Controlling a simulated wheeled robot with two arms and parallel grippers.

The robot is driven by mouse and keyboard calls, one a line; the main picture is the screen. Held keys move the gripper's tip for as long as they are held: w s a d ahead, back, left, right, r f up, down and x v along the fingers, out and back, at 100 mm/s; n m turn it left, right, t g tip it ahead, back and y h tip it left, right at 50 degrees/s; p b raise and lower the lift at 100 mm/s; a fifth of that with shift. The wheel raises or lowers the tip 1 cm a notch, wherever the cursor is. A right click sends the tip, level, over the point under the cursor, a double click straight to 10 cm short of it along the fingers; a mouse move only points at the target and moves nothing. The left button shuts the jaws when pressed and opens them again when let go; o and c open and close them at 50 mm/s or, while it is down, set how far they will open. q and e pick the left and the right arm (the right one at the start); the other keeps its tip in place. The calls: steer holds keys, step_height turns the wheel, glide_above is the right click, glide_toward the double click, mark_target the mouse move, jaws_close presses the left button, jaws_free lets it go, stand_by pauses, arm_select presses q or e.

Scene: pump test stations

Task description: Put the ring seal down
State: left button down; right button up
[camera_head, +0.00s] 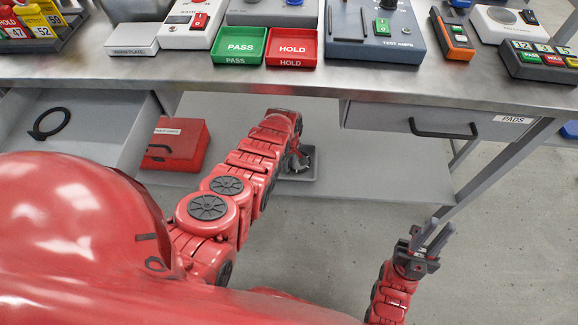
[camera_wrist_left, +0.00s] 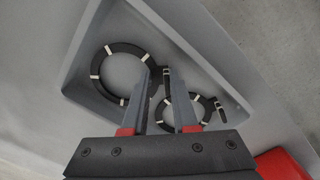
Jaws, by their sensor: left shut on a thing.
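My left gripper (camera_wrist_left: 157,82) is shut on the tab of a black ring seal (camera_wrist_left: 101,60) with white marks, in the left wrist view. This ring is over a grey tray (camera_wrist_left: 80,97); I cannot tell whether it touches the tray floor. A second black ring (camera_wrist_left: 206,100), smaller in the picture, lies in the tray, partly behind the right finger. In the head view, my left gripper (camera_head: 298,158) reaches down to the tray (camera_head: 301,177) on the lower shelf, and the rings are mostly hidden. My right gripper (camera_head: 439,234) is open and empty beyond the shelf's right end.
An open drawer (camera_head: 95,112) at left holds another black ring (camera_head: 38,133). A red case (camera_head: 178,145) stands on the lower shelf (camera_head: 375,180), left of my left arm. The workbench (camera_head: 345,78) with a shut drawer (camera_head: 400,122) overhangs it. Right of the tray the shelf is clear.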

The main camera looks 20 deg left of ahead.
arm_select(q)
steer(key=shift+f, duration=0.2)
steer(key=c, duration=0.7)
jaws_free()
step_height(320, 180, up, 4)
steer(key=p, duration=0.3)
steer(key=shift+s+r+p, duration=0.1)
steer(key=shift+r+p, duration=0.15)
steer(key=shift+p, duration=0.15)
step_height(320, 180, up, 8)
steer(key=shift+f+p, duration=0.1)
steer(key=shift+p, duration=1.05)
